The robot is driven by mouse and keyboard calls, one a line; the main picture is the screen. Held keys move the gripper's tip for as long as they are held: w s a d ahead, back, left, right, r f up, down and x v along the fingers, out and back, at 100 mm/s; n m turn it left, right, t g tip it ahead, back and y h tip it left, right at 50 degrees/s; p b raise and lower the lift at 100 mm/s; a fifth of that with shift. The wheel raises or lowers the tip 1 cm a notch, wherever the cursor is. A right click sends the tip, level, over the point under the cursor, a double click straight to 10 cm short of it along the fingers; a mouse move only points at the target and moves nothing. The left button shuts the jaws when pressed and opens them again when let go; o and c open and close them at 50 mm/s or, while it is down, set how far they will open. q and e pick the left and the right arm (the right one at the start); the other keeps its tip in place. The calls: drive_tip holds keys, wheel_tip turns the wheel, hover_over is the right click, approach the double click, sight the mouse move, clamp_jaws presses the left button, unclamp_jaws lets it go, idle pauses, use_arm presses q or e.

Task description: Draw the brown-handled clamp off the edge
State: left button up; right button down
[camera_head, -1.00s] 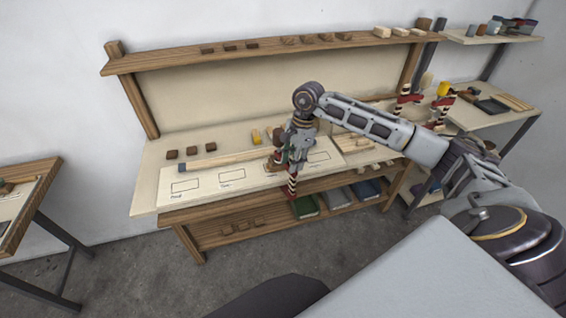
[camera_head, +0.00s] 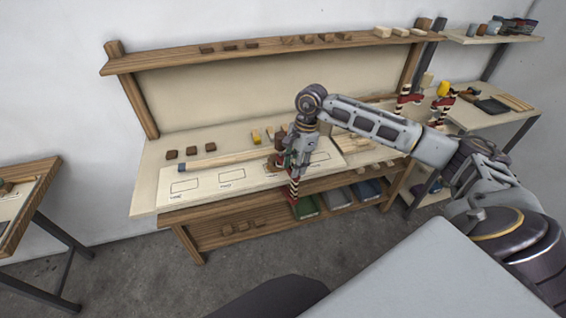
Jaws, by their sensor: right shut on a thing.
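My right gripper (camera_head: 291,158) is at the front edge of the workbench (camera_head: 150,200), shut on a clamp. The clamp (camera_head: 294,187) has a striped red, dark and cream bar that hangs down past the bench edge. Its upper part and handle are mostly hidden by the gripper, with a brown part showing at the left. I cannot tell whether its jaws still touch the board. My left gripper is not in view.
More striped clamps (camera_head: 404,100) stand at the right. Small brown blocks (camera_head: 172,155) sit at the left. The floor in front is clear.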

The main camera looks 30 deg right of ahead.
drive_tip(key=shift+s+a+r+b, duration=0.1)
drive_tip(key=shift+s+a+b, duration=0.1)
drive_tip(key=shift+s, duration=0.6)
drive_tip(key=shift+s+a+f+b, duration=0.1)
drive_tip(key=shift+s+a+b, duration=0.1)
drive_tip(key=shift+s, duration=0.55)
drive_tip(key=shift+s+a+r+b, duration=0.1)
drive_tip(key=shift+s+a+b, duration=0.1)
drive_tip(key=shift+s, duration=0.6)
idle(0.4)
drive_tip(key=shift+b, duration=0.3)
drive_tip(key=shift+r, duration=0.15)
idle(0.7)
wheel_tip(320, 180, up, 17)
drive_tip(key=p, duration=0.8)
drive_tip(key=shift+p, duration=0.3)
idle(1.3)
idle(0.3)
